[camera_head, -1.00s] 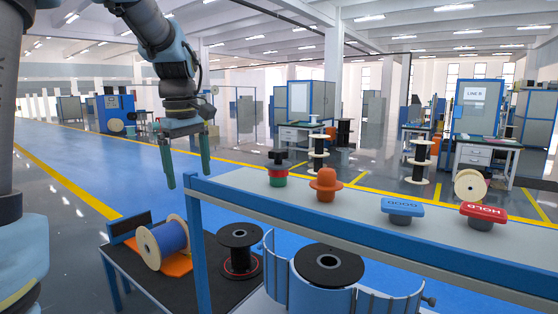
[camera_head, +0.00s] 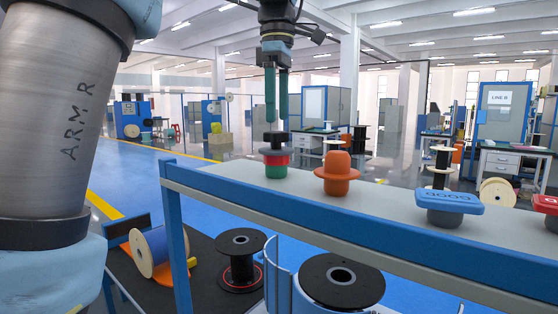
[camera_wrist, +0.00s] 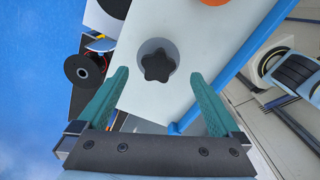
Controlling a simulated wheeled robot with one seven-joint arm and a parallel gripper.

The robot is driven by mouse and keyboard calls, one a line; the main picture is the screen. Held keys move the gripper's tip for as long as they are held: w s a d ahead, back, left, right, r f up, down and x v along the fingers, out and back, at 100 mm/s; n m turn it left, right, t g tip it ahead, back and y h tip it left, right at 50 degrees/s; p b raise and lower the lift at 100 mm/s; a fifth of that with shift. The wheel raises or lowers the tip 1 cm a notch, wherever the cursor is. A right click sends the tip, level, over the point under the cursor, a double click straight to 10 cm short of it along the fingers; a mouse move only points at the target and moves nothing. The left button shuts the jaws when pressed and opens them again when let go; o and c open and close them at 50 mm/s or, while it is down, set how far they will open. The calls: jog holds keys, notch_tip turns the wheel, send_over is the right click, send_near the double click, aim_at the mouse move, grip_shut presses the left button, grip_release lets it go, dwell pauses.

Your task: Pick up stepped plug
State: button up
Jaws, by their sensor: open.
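The stepped plug (camera_head: 276,158) stands upright on the grey shelf (camera_head: 390,208), with a black knob, a dark disc, and red and green bands below. In the wrist view its star-shaped knob (camera_wrist: 158,66) shows from above, over a round grey disc. My gripper (camera_head: 277,120) points down, open and empty, directly above the plug, with its green fingertips close to the knob. In the wrist view my gripper (camera_wrist: 158,76) has the knob between its fingertips in the picture. Whether the fingers touch it I cannot tell.
An orange domed plug (camera_head: 337,174) stands close right of the stepped plug. A blue-topped stamp (camera_head: 450,199) and a red-topped one (camera_head: 546,204) stand further right. Below the shelf are a blue cable spool (camera_head: 160,248) and black spools (camera_head: 240,252).

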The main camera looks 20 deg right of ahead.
aim_at(277, 149)
notch_tip(277, 149, down, 8)
jog(key=shift+w+f+p, duration=0.1)
jog(key=shift+f+p, duration=0.1)
jog(key=shift+p, duration=0.3)
jog(key=shift+c, duration=0.4)
jog(key=c, duration=1.1)
